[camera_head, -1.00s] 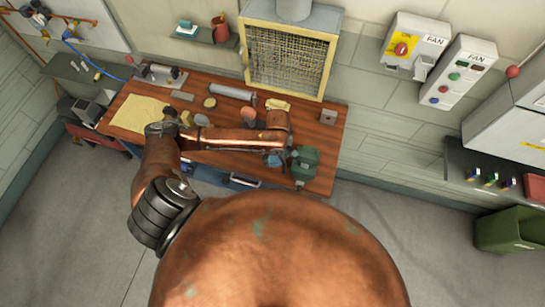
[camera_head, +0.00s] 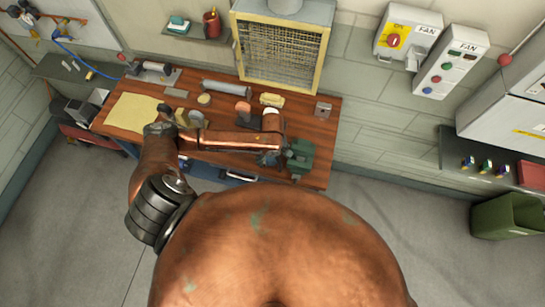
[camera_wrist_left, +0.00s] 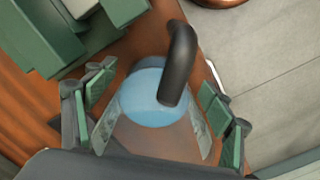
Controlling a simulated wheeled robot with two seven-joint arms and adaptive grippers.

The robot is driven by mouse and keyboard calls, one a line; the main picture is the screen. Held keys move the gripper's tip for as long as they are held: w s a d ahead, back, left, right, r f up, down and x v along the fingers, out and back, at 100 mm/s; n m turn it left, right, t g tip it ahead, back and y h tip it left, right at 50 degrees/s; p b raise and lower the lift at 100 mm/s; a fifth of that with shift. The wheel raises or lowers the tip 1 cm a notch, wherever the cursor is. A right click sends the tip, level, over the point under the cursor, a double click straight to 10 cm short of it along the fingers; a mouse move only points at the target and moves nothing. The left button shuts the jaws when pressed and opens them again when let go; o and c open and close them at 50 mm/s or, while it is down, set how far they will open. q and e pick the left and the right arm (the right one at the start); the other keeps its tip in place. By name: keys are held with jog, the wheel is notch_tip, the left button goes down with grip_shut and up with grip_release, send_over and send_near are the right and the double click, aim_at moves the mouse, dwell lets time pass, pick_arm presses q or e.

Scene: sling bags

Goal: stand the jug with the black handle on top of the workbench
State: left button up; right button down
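The jug in the left wrist view has a black handle (camera_wrist_left: 178,62) arching over its round blue top (camera_wrist_left: 150,100). Its body below looks pale and partly see-through. My left gripper (camera_wrist_left: 152,135) has a finger on each side of the jug, and the pads appear to press on it. In the head view this gripper (camera_head: 270,156) is near the front edge of the wooden workbench (camera_head: 308,127), beside the green vise. The jug is mostly hidden there by my arm. Whether its base touches the bench is not visible. My right gripper is not in view.
The green vise (camera_head: 302,157) is just right of the gripper. Behind my arm lie a grey cylinder (camera_head: 226,88), a yellow block (camera_head: 271,99) and small items. A yellow sheet (camera_head: 132,112) covers the bench's left. Bare wood shows toward the right back.

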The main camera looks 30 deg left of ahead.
pick_arm(q)
jog(key=shift+r, duration=0.15)
notch_tip(320, 180, up, 12)
jog(key=b, duration=0.1)
dwell(0.5)
dwell(0.5)
